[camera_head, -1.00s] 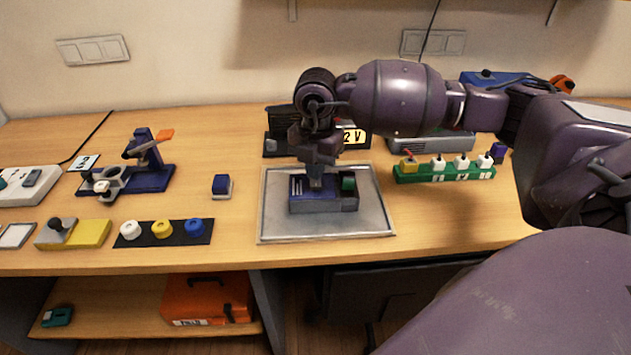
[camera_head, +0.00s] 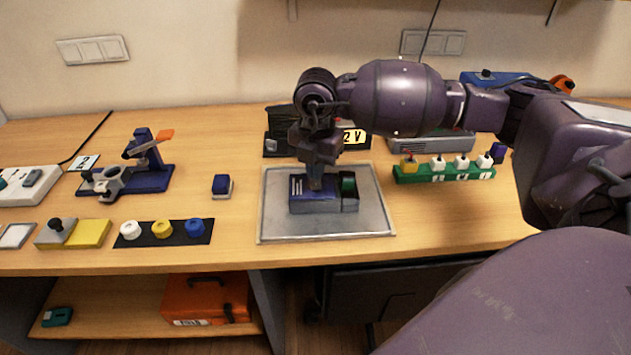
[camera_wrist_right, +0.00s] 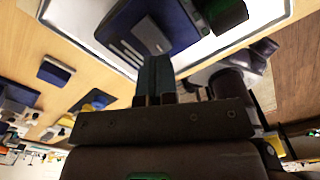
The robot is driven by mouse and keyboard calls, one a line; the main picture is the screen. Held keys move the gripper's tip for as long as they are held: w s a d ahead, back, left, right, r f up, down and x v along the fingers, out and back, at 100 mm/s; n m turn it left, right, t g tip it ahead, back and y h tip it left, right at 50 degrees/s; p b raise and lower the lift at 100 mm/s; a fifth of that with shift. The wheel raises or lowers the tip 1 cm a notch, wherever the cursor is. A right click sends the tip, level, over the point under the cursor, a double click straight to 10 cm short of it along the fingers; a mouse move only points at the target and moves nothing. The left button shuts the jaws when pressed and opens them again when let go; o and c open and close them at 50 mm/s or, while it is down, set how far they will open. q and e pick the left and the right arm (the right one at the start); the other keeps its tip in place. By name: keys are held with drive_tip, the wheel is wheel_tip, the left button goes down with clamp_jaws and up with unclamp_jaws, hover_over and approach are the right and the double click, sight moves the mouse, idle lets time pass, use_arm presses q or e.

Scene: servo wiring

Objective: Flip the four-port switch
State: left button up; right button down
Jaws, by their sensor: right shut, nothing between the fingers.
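A dark blue box (camera_head: 318,206) with white stripes and a green part (camera_head: 348,186) at its right end sits on the grey tray (camera_head: 290,230). My right gripper (camera_head: 316,187) points down at the top of this box, its fingers shut and empty. In the right wrist view the shut fingertips (camera_wrist_right: 156,72) are at a grey patch on the blue box (camera_wrist_right: 150,25); I cannot tell whether they touch it. A green strip with several coloured blocks (camera_head: 445,173) stands to the right of the tray. No label shows which thing is the four-port switch. My left gripper is out of view.
A small blue block (camera_head: 222,186) lies left of the tray. Farther left are a blue stand (camera_head: 150,180) and a black strip with white, yellow and blue round pieces (camera_head: 163,232). A dark unit with a "2 V" display (camera_head: 354,137) stands behind my right gripper.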

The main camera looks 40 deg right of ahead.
sight(316, 185)
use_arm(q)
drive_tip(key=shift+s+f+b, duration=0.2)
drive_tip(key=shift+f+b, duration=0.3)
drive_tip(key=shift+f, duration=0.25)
use_arm(e)
drive_tip(key=shift+f, duration=1.4)
idle(0.4)
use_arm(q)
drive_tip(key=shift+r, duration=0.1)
use_arm(e)
drive_tip(key=shift+r+p, duration=0.5)
drive_tip(key=shift+r, duration=0.3)
drive_tip(key=shift+r+p, duration=1.65)
drive_tip(key=shift+r, duration=1.15)
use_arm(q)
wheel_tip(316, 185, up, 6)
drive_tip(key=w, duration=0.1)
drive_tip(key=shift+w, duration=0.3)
use_arm(e)
drive_tip(key=shift+f, duration=0.1)
